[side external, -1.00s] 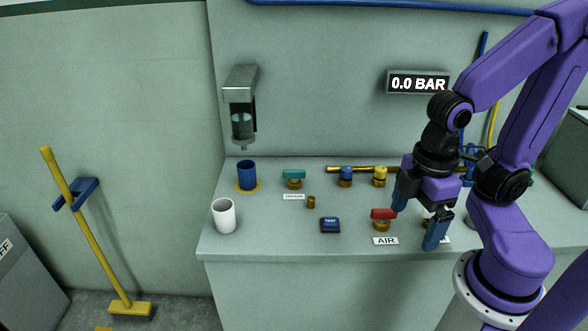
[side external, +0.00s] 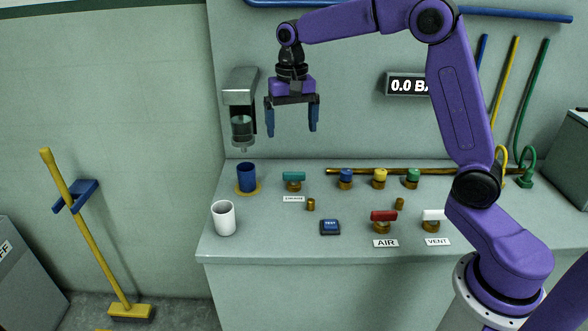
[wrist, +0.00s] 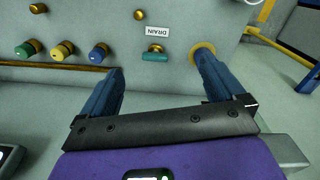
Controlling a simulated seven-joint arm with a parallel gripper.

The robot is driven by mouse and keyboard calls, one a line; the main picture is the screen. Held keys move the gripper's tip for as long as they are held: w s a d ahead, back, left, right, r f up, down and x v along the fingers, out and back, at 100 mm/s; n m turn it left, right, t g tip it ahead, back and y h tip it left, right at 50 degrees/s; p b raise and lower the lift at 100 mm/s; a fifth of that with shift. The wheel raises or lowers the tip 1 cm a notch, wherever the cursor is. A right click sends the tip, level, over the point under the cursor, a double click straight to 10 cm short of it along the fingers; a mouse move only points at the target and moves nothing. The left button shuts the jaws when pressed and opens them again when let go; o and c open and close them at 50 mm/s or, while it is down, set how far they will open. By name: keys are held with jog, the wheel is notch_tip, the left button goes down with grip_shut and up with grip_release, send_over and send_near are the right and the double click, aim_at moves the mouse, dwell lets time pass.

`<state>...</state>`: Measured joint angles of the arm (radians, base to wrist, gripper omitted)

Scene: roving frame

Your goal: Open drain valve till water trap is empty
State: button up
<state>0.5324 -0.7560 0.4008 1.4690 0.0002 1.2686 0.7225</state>
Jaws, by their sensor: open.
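The drain valve (side external: 293,177) has a teal bar handle on a brass base, lying crosswise on the bench behind the DRAIN label (side external: 293,199). It also shows in the wrist view (wrist: 155,56), between and beyond my fingertips. My gripper (side external: 292,120) is open and empty, pointing down, high above the drain valve and apart from it. The water trap (side external: 242,130) is a clear bowl under a grey wall unit, left of my gripper. Its water level is too small to tell. A blue cup (side external: 246,178) stands on a yellow ring below the trap.
A white mug (side external: 224,217) stands at the front left. A TEST button box (side external: 330,227), a red AIR valve (side external: 383,217) and a white VENT valve (side external: 432,216) sit to the right. Blue, yellow and green knobs (side external: 379,176) line the back. The pressure display (side external: 405,84) is partly hidden by my arm.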

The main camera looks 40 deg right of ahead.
aim_at(294, 172)
jog(key=w+d+m, duration=0.3)
jog(key=w+d, duration=0.2)
jog(key=f, duration=1.7)
jog(key=shift+s+d+f, duration=0.15)
jog(key=shift+s+f, duration=0.05)
jog(key=shift+f, duration=0.2)
jog(key=c, duration=1)
